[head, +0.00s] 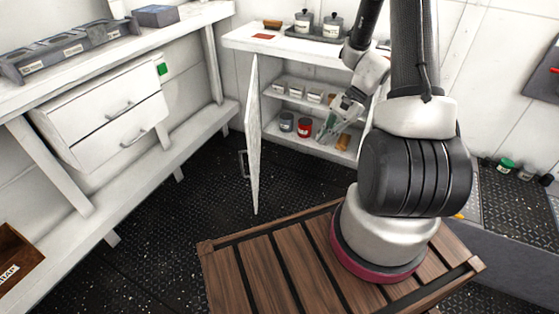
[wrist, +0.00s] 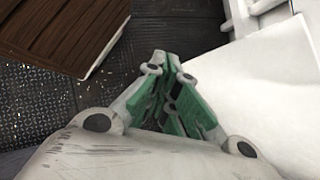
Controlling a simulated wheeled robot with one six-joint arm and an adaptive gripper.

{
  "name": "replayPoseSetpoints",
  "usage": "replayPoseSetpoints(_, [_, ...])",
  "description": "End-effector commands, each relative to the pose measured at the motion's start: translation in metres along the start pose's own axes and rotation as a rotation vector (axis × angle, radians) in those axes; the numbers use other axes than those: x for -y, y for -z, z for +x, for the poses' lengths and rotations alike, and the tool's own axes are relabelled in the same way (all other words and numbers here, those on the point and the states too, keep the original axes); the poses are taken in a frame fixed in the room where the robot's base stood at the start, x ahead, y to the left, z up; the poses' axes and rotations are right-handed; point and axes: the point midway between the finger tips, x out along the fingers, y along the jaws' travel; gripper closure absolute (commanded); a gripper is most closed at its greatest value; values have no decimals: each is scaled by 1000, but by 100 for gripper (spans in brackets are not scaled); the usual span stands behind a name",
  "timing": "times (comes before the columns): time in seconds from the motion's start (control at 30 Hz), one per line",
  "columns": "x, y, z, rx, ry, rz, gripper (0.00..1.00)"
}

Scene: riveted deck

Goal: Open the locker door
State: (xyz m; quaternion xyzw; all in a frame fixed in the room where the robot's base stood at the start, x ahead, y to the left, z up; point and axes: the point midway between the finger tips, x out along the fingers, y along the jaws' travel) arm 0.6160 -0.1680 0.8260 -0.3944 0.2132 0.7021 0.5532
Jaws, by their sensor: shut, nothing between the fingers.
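The locker (head: 290,45) is a white cabinet at the back, with its white door (head: 254,135) swung wide open toward me, seen nearly edge-on. The door's handle (head: 243,164) shows on its left side, near the bottom. My gripper (head: 326,134) is in front of the open locker, right of the door and apart from its handle. In the wrist view my gripper (wrist: 172,75) is shut, its green-padded fingers together with nothing between them. A large white surface (wrist: 255,85) lies beside the fingers in that view; I cannot tell which part it is.
A workbench with drawers (head: 105,115) is at left. Dark floor (head: 185,200) is clear between bench and door.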

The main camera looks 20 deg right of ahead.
Motion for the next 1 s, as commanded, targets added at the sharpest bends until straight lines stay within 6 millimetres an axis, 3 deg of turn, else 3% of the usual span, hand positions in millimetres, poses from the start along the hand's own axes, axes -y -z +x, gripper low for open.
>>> replayPoseSetpoints(0.1, [18,35,37,54,95,210,100])
replayPoseSetpoints(0.3, [55,70,63,92,239,467,100])
replayPoseSetpoints(0.53, [68,72,81,98,263,511,100])
replayPoseSetpoints(0.9, [88,70,156,97,260,508,100])
replayPoseSetpoints(1.0, [97,62,167,96,262,504,100])
